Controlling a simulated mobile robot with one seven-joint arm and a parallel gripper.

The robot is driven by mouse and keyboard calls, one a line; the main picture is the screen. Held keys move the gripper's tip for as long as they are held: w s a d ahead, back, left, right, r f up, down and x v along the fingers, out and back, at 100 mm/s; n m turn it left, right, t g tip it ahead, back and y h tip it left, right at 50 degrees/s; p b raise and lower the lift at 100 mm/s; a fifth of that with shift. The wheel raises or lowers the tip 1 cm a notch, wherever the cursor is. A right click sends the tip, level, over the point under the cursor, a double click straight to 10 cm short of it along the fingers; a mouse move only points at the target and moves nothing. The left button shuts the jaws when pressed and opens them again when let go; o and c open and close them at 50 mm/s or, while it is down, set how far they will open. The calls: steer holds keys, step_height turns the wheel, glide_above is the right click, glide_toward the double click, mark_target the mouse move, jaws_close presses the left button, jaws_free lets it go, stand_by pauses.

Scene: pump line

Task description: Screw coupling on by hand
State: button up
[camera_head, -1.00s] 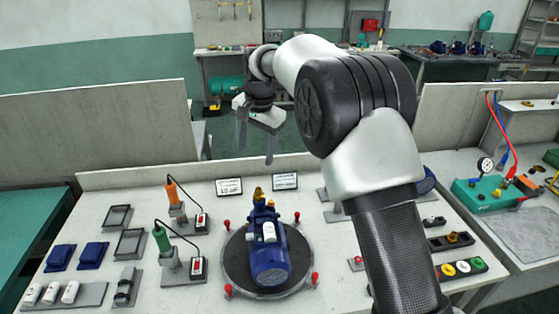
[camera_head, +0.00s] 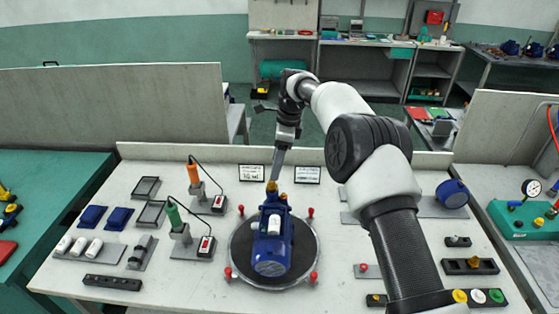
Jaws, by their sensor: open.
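A blue pump (camera_head: 270,250) with a white cylinder on its body stands on a round dark turntable (camera_head: 304,262). A brass fitting (camera_head: 272,187), which looks like the coupling, sits upright at the pump's far end. My gripper (camera_head: 279,172) points down just above and beside this fitting. Its fingers are seen edge-on, so the gap between them is hidden. It is open, and nothing shows in it. I cannot tell whether a finger touches the brass. Another brass part (camera_head: 474,262) sits in a dark holder at the right.
Red knobs ring the turntable. An orange-handled tool (camera_head: 193,173) and a green-handled tool (camera_head: 174,214) stand in holders on the left. Two label plates (camera_head: 251,173) stand behind the pump. Colored buttons (camera_head: 478,296) are at the front right. A low back panel edges the bench.

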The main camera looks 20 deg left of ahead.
steer(key=shift+a+f+b, duration=0.15)
steer(key=shift+f+b, duration=0.55)
steer(key=shift+f, duration=0.25)
steer(key=shift+a+f+b, duration=0.15)
steer(key=shift+f+b, duration=0.5)
steer(key=shift+f, duration=0.25)
steer(key=shift+s+a+f, duration=0.1)
steer(key=shift+f, duration=0.25)
steer(key=shift+p, duration=0.8)
steer(key=shift+f, duration=0.25)
steer(key=shift+a+f, duration=0.2)
steer(key=shift+f, duration=0.5)
